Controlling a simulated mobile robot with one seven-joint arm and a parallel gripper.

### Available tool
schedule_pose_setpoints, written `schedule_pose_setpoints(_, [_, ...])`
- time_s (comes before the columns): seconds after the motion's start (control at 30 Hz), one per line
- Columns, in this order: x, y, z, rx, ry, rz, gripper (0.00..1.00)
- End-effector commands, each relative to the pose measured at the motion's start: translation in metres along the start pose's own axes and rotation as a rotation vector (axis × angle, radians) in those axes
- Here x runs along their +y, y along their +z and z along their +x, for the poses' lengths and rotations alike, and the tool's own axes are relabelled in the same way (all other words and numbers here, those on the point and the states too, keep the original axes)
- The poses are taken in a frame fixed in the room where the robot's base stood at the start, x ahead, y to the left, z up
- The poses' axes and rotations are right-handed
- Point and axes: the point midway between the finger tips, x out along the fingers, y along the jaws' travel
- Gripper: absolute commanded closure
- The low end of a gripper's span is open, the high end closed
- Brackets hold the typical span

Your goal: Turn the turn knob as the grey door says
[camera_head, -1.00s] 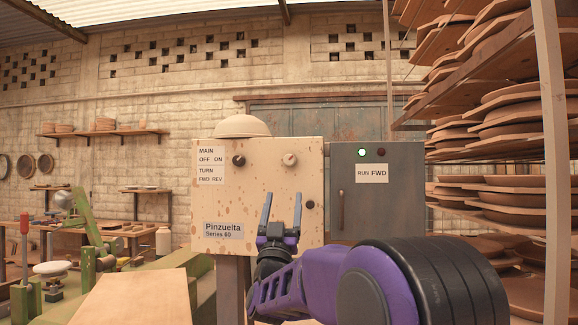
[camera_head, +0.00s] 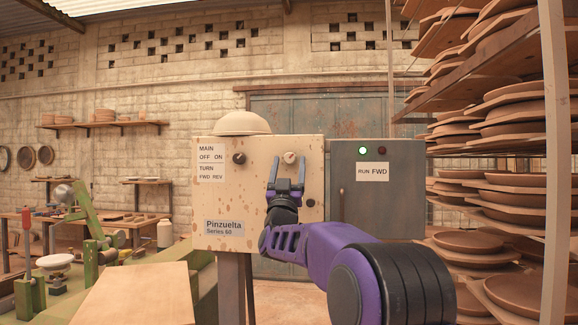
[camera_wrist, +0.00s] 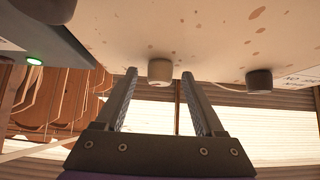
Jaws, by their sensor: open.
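A speckled cream control box (camera_head: 265,200) stands on a post. A dark knob (camera_head: 239,158) is at its upper left, and a pale knob (camera_head: 290,158) is to its right. A label (camera_head: 210,164) reads "MAIN OFF ON" and "TURN FWD REV"; which knob is the turn knob I cannot tell. The grey door (camera_head: 400,215) bears a sign (camera_head: 372,172) reading "RUN FWD". My gripper (camera_head: 288,168) is open in front of the pale knob. In the wrist view the pale knob (camera_wrist: 160,72) lies between the fingertips, contact unclear; the dark knob (camera_wrist: 260,80) is outside them.
A lit green lamp (camera_head: 363,151) and a dark red lamp (camera_head: 382,152) sit above the sign. A door handle (camera_head: 341,205) and a black button (camera_head: 310,203) are close to my gripper's right. A rack of plates (camera_head: 490,180) stands at the right, a wooden board (camera_head: 135,295) at lower left.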

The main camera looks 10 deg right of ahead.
Motion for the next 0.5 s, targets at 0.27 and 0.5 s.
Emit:
schedule_pose_setpoints(0.27, [0.0,-0.0001,-0.0003,0.0,0.0,0.0,0.67])
schedule_pose_setpoints(0.5, [0.0,-0.0002,-0.0003,0.0,0.0,0.0,1.0])
